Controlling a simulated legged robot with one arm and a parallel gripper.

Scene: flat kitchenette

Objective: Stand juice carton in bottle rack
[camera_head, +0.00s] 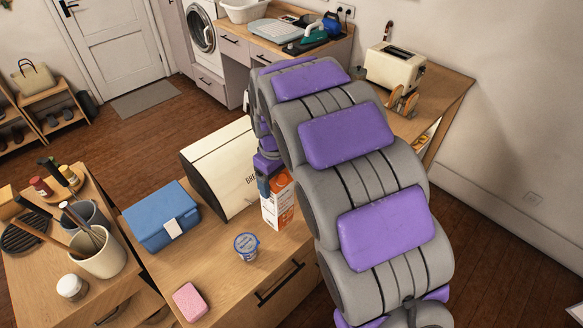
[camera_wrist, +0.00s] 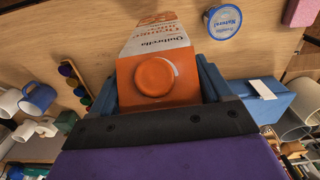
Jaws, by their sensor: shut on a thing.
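The juice carton (camera_head: 279,205), white and orange, is upright at the right part of the wooden counter, its base at or close to the top; I cannot tell if it touches. In the wrist view the carton (camera_wrist: 157,45) shows its orange cap facing the camera. My gripper (camera_head: 270,180) is at the carton's upper end, partly hidden behind my arm. Its blue fingers (camera_wrist: 158,88) are shut on the carton from both sides. I cannot identify a bottle rack for certain; a dark item with several coloured round ends (camera_wrist: 75,82) lies left in the wrist view.
A cream bread bin (camera_head: 218,165) stands close behind the carton. A blue box (camera_head: 160,215), a yogurt cup (camera_head: 246,246) and a pink sponge (camera_head: 189,302) are on the counter. Mugs (camera_wrist: 38,98) show left in the wrist view. My arm hides the counter's right side.

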